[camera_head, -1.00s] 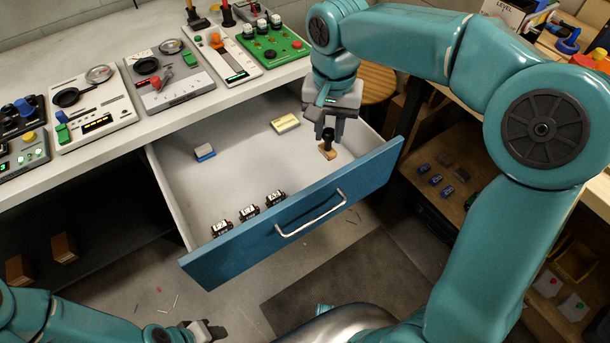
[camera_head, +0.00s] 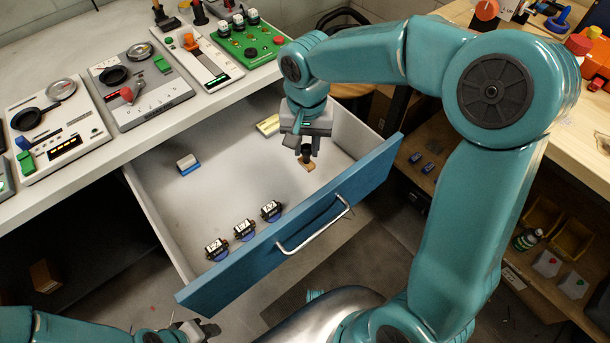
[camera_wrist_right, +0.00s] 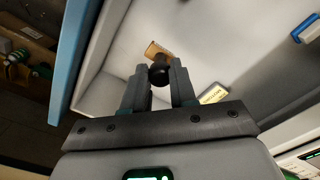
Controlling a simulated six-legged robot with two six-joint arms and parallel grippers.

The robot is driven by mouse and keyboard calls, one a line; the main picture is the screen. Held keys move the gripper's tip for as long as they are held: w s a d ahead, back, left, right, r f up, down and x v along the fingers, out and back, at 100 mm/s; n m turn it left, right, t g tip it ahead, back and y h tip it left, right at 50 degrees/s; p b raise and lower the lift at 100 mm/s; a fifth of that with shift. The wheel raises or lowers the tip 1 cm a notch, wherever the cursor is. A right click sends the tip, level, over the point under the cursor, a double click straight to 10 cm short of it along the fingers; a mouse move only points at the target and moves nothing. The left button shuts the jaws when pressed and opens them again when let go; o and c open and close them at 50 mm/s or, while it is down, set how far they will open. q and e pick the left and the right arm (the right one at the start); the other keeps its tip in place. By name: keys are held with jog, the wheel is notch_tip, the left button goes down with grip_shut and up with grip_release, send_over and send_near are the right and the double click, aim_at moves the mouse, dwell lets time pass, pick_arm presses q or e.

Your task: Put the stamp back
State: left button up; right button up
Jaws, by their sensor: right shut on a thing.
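The stamp has a black round-topped handle and a wooden base (camera_head: 307,165). It is in the right part of the open blue-fronted drawer (camera_head: 225,180). My right gripper (camera_head: 305,152) is above the stamp and shut on its handle. In the right wrist view, the black knob (camera_wrist_right: 159,74) sits between the two fingertips, with the wooden base beyond it. I cannot tell whether the base touches the drawer floor. My left gripper (camera_head: 205,329) is at the bottom edge, away from the drawer; its jaws are too small to read.
The drawer also holds a yellow-topped block (camera_head: 268,125), a blue-and-white block (camera_head: 187,164) and three small black devices (camera_head: 244,229) near the front. The bench (camera_head: 120,125) above carries several instrument panels. A shelf stands at right. The drawer's middle is clear.

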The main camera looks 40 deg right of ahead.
notch_tip(320, 180, down, 11)
jog(key=shift+b, duration=0.8)
jog(key=shift+r, duration=0.1)
jog(key=shift+f, duration=0.2)
jog(key=o, duration=0.8)
jog(key=shift+o, duration=0.2)
jog(key=shift+r, duration=0.1)
jog(key=shift+r, duration=0.35)
notch_tip(320, 180, up, 12)
jog(key=shift+f+p, duration=0.25)
jog(key=shift+p, duration=0.9)
